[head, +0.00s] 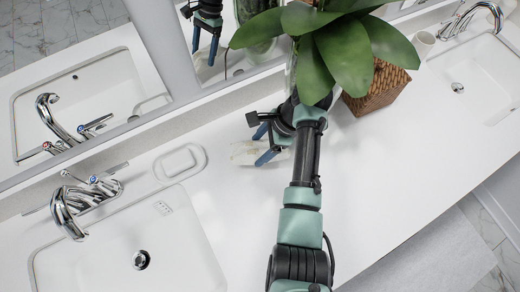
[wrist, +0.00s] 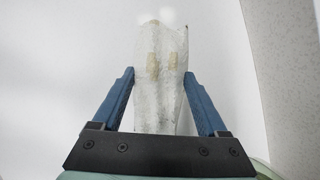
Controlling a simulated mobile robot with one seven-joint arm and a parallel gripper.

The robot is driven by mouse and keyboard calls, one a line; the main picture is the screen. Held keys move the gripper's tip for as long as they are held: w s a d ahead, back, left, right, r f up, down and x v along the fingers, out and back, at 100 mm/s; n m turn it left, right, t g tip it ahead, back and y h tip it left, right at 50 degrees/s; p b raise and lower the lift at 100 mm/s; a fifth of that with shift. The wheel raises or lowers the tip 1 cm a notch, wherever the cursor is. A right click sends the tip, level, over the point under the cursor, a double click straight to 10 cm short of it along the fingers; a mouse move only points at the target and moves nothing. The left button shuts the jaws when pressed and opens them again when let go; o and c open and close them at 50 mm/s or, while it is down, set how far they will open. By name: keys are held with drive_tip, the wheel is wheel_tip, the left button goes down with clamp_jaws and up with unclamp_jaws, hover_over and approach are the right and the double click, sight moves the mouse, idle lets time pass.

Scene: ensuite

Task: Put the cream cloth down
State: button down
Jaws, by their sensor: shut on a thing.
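The cream cloth (head: 244,153) is a pale, crumpled piece with faint tan marks, low over the white counter in the head view. My gripper (head: 258,149) is shut on it, with one blue finger on each side. In the wrist view the cloth (wrist: 160,75) stretches out between and beyond the fingertips of my gripper (wrist: 159,76). I cannot tell whether the cloth touches the counter (head: 225,210).
A left sink (head: 185,255) with a chrome faucet (head: 72,210) and a soap dish (head: 180,163) lie left of the cloth. A plant in a wicker pot (head: 378,92) and a white cup (head: 423,43) stand at the back right. A mirror (head: 130,60) runs behind. Counter around the cloth is bare.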

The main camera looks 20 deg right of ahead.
sight(267, 148)
drive_tip(key=shift+f, duration=1.85)
drive_tip(key=shift+f, duration=0.2)
unclamp_jaws()
drive_tip(key=shift+r, duration=0.1)
drive_tip(key=shift+v, duration=3.9)
drive_tip(key=shift+w+a, duration=0.1)
